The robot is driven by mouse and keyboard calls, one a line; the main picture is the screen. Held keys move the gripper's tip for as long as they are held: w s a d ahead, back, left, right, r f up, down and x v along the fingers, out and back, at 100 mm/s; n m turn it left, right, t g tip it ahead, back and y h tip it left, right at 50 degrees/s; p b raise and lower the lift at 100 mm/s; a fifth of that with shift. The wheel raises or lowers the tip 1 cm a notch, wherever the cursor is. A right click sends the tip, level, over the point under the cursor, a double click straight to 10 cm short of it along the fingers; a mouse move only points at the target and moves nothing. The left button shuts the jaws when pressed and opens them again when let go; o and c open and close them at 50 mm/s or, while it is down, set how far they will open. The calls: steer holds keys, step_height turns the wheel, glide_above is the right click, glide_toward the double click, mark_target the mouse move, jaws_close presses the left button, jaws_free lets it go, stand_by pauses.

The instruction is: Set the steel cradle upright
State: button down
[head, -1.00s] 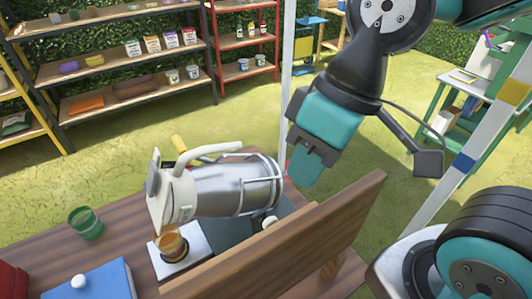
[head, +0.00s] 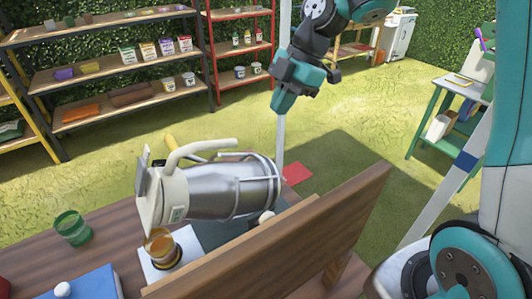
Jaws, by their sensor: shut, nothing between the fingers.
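The steel cradle (head: 262,162), a frame of metal bars, is around the silver body of a cream-handled jug (head: 205,190). Cradle and jug lie tipped over on their side, the cream top to the left and the base to the right. Under the jug's spout, a small glass (head: 161,246) with amber content stands on a white pad. My gripper (head: 281,106) is shut and empty. It is in the air above and beyond the cradle, clear of it. The cradle's lower side is partly hidden behind a wooden board.
The wooden board (head: 290,235) stands up along the near side of the table. A green glass (head: 72,228) and a blue box (head: 85,284) are at the left. A red square (head: 297,174) lies beyond the cradle. Shelves (head: 110,70) stand at the back; the grass between is open.

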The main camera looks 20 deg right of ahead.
steer(key=p+x, duration=0.2)
steer(key=x, duration=0.7)
steer(key=shift+s+a+f, duration=0.15)
steer(key=shift+a+f, duration=0.05)
steer(key=f, duration=0.2)
steer(key=d+f+p, duration=0.1)
steer(key=shift+w+f, duration=0.1)
steer(key=shift+w, duration=0.3)
steer(key=shift+w+f, duration=0.1)
steer(key=shift+f, duration=0.4)
steer(key=shift+d+f, duration=0.15)
